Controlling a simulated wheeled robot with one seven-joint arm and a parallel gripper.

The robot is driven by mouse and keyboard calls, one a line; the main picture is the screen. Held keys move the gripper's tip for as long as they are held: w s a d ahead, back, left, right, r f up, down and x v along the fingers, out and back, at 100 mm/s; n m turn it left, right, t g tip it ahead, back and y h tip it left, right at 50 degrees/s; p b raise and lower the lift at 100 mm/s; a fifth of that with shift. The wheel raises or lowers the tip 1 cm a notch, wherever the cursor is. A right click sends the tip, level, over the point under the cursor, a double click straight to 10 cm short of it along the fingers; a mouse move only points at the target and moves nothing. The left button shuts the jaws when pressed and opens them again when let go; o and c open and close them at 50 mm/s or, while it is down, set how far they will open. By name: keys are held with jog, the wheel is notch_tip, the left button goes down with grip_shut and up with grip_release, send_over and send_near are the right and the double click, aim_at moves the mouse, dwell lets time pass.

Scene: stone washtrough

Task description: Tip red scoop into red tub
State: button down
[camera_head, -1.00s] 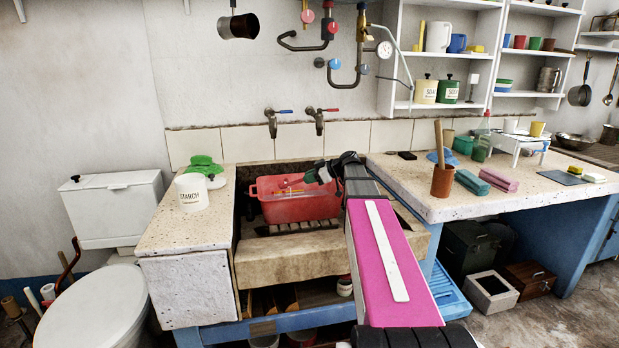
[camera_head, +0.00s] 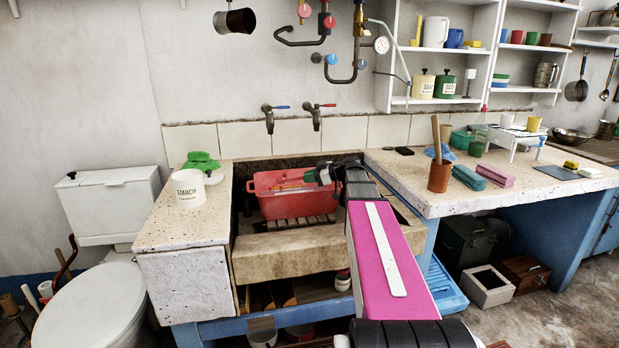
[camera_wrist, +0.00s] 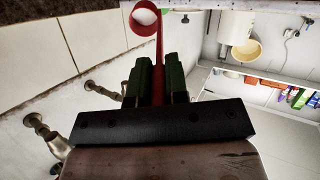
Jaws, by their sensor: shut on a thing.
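The red tub (camera_head: 288,206) stands in the stone trough in the head view, with some small light and coloured things inside its rim. My gripper (camera_head: 326,174) is above the tub's right end. In the wrist view my gripper (camera_wrist: 158,82) is shut on the handle of the red scoop (camera_wrist: 159,45). The scoop's round bowl shows at the top of that view, and its inside looks whitish; I cannot tell if that is a load. In the head view the scoop is too small and too hidden by the gripper to make out clearly.
Two taps (camera_head: 270,117) (camera_head: 317,115) stick out from the wall behind the trough. A white starch pot (camera_head: 188,189) stands on the left ledge. A brown pot with a stick (camera_head: 439,176) stands on the right counter. The trough's front wall (camera_head: 290,247) is low and thick.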

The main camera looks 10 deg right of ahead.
jog(key=shift+s+d+f+t+y, duration=0.15)
jog(key=shift+f+t+y, duration=0.1)
jog(key=shift+f+y, duration=0.25)
jog(key=shift+s+d+f+t+y, duration=0.15)
jog(key=shift+f+t+y, duration=0.1)
jog(key=shift+f+y, duration=0.25)
jog(key=shift+w, duration=0.1)
jog(key=shift+d+f+t+y, duration=0.15)
jog(key=shift+f+t+y, duration=0.25)
jog(key=shift+f+y, duration=0.25)
jog(key=shift+f, duration=0.15)
